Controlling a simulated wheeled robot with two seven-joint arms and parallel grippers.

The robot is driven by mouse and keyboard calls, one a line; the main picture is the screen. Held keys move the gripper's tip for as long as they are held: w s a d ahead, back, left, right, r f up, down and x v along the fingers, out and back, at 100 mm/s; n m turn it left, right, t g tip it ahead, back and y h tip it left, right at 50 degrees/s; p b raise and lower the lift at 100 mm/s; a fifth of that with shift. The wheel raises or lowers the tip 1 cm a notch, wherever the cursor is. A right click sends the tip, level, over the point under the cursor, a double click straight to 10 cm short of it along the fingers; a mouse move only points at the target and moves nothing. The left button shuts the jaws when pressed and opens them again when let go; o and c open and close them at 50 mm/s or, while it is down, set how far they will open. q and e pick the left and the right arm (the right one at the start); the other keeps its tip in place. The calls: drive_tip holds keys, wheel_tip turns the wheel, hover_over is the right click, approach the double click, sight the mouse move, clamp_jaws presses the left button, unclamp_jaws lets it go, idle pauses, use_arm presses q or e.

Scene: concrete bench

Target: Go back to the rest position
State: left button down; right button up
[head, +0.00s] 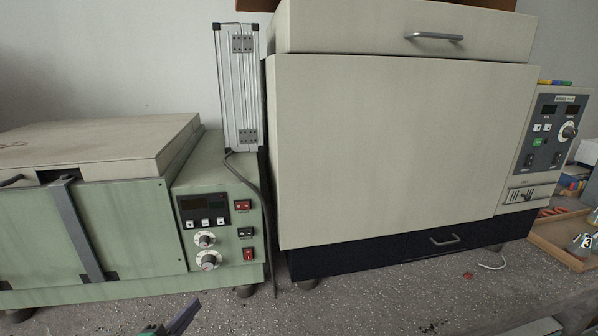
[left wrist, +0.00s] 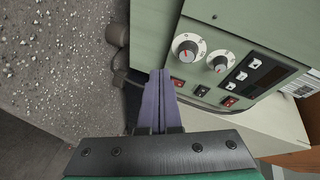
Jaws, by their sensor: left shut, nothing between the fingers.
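My left gripper (head: 186,314) shows at the bottom edge of the head view, left of centre, in front of the green oven. In the left wrist view its two purple-grey fingers (left wrist: 159,98) are shut against each other with nothing between them. They point towards the green oven's control panel (left wrist: 220,75), with its dials and red switches. I cannot tell how far the fingertips are from it. No fingers of my right gripper can be made out.
The green oven (head: 125,230) stands at the left and a large cream oven (head: 400,150) at the centre. A silver case (head: 238,90) stands upright between them. A wooden tray (head: 556,250) lies at the right. The bench front (head: 380,310) is mostly clear.

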use_arm(q)
drive_tip(key=s+f+n+g+y, duration=0.1)
drive_tip(key=s+f+n+g, duration=0.1)
drive_tip(key=f+n, duration=0.1)
drive_tip(key=s+f+n+g+y, duration=0.1)
drive_tip(key=s+f+n+g, duration=0.1)
drive_tip(key=f+n, duration=0.1)
drive_tip(key=s+a+f+n+g+y, duration=0.1)
drive_tip(key=s+f+n+g, duration=0.1)
drive_tip(key=s+n, duration=0.1)
drive_tip(key=shift+f+y, duration=0.3)
drive_tip(key=shift+f, duration=0.1)
drive_tip(key=s+d+f+n+g+h, duration=0.1)
drive_tip(key=s+d+f+n+g, duration=0.15)
drive_tip(key=s, duration=0.25)
drive_tip(key=s+d+f+n+g, duration=0.1)
drive_tip(key=s+n+g, duration=0.1)
drive_tip(key=s+g, duration=0.25)
wheel_tip(320, 180, down, 21)
drive_tip(key=s+p, duration=0.1)
drive_tip(key=s, duration=0.1)
drive_tip(key=s+a+f+g+p, duration=0.1)
drive_tip(key=s+a+f, duration=0.1)
drive_tip(key=s+f, duration=1.3)
drive_tip(key=s, duration=0.2)
drive_tip(key=shift+s+a+g, duration=0.3)
drive_tip(key=shift+s+a, duration=0.05)
drive_tip(key=shift+a, duration=0.05)
